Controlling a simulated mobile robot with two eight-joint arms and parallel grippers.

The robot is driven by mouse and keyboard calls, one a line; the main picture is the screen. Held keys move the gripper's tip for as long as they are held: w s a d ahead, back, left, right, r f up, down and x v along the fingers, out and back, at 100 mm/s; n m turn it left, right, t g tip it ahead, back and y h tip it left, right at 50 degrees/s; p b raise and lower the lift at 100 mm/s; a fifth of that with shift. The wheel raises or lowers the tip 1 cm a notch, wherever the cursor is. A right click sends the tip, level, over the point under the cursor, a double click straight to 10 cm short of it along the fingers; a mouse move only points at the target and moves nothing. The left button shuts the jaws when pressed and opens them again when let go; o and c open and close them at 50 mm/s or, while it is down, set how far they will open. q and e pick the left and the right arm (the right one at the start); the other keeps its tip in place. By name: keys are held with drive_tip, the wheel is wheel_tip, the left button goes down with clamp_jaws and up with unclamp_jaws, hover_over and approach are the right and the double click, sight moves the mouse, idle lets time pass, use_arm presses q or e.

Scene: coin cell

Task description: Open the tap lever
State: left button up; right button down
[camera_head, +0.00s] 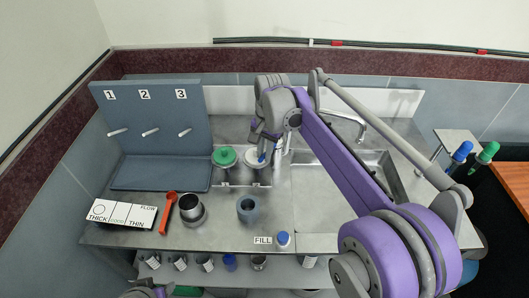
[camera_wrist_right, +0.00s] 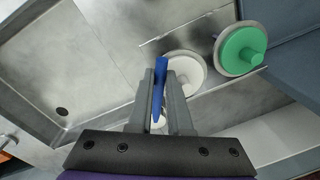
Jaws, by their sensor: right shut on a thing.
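My right gripper (camera_head: 262,150) is over the steel counter, just left of the sink. In the right wrist view its fingers (camera_wrist_right: 160,88) are shut on a narrow blue lever (camera_wrist_right: 160,66), which stands out beyond the fingertips. A round white lid or disc (camera_wrist_right: 188,72) lies behind the fingers, partly hidden by them. Where the lever is attached is hidden. In the head view the blue part shows only as a small patch by the fingertips. At the bottom left edge a piece of my left arm shows, but its fingers do not.
A green-lidded pot (camera_head: 224,157) stands left of my right gripper. The sink (camera_head: 325,190) with a curved spout (camera_head: 345,116) is to the right.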

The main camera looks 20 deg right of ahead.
drive_tip(key=shift+d, duration=0.1)
idle(0.8)
drive_tip(key=s+d+n+g+p, duration=0.1)
drive_tip(key=s+d+n, duration=0.1)
drive_tip(key=d+n, duration=0.5)
drive_tip(key=shift+n, duration=1.8)
drive_tip(key=shift+s, duration=0.1)
drive_tip(key=c, duration=0.9)
unclamp_jaws()
drive_tip(key=shift+o, duration=0.2)
